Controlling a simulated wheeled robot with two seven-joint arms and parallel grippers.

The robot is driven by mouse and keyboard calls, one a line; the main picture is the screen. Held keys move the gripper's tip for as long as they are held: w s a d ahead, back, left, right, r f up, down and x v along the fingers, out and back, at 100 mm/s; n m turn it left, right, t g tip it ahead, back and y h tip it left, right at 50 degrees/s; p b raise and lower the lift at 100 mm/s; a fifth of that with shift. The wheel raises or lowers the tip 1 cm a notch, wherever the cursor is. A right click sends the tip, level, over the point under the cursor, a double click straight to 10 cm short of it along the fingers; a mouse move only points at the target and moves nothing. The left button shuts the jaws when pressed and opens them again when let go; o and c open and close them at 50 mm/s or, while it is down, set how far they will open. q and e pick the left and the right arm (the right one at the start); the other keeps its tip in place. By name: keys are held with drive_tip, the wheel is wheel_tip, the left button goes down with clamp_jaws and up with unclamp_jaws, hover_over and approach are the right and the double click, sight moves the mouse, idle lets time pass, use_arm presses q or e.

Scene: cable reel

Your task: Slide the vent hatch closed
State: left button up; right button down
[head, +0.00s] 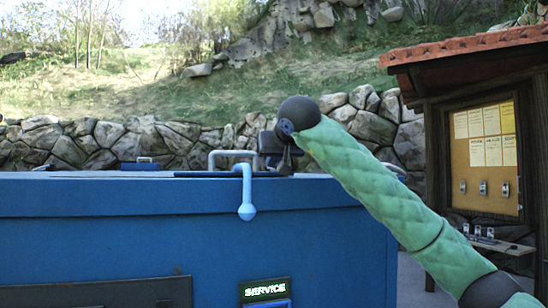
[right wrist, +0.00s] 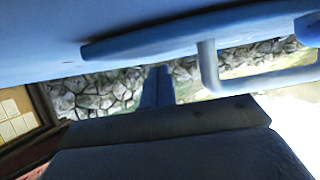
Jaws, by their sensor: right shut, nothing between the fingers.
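The vent hatch shows as a thin, dark, flat edge (head: 205,174) on top of the blue cabinet in the head view. In the right wrist view a blue plate (right wrist: 150,42), apparently the hatch, spans the top. A pale loop handle (head: 232,153) stands above the cabinet top; it also shows in the right wrist view (right wrist: 209,68). My right gripper (head: 284,166) is at the cabinet top, just right of the handle. Its fingers (right wrist: 158,84) are shut and empty, apart from the handle in the wrist view. My left gripper is out of view.
The blue cabinet (head: 120,240) fills the lower left. A light-blue lever with a rounded end (head: 246,195) hangs over its front edge, close to my right gripper. A green-lit service sign (head: 265,290) is below. A roofed notice board (head: 487,150) stands at right.

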idle(0.5)
drive_tip(key=shift+s+a+b, duration=0.15)
drive_tip(key=shift+s+a, duration=0.7)
drive_tip(key=shift+a, duration=1.8)
drive_tip(key=shift+s+a+b, duration=0.1)
drive_tip(key=shift+s+a, duration=0.8)
drive_tip(key=shift+a, duration=1.75)
drive_tip(key=shift+s+a+b, duration=0.15)
drive_tip(key=shift+s+a, duration=0.7)
drive_tip(key=shift+a, duration=1.8)
drive_tip(key=shift+s+a, duration=0.6)
drive_tip(key=shift+a, duration=1.2)
drive_tip(key=shift+s+a, duration=0.55)
drive_tip(key=shift+a, duration=1.3)
drive_tip(key=shift+s+a, duration=0.6)
drive_tip(key=shift+a, duration=1.2)
drive_tip(key=shift+w+d+r+p, duration=0.15)
drive_tip(key=shift+d+r+p, duration=0.15)
drive_tip(key=shift+d+r, duration=0.4)
drive_tip(key=shift+w+d+r+p, duration=0.15)
drive_tip(key=shift+d+r+p, duration=0.15)
drive_tip(key=shift+r, duration=0.55)
drive_tip(key=shift+s, duration=0.1)
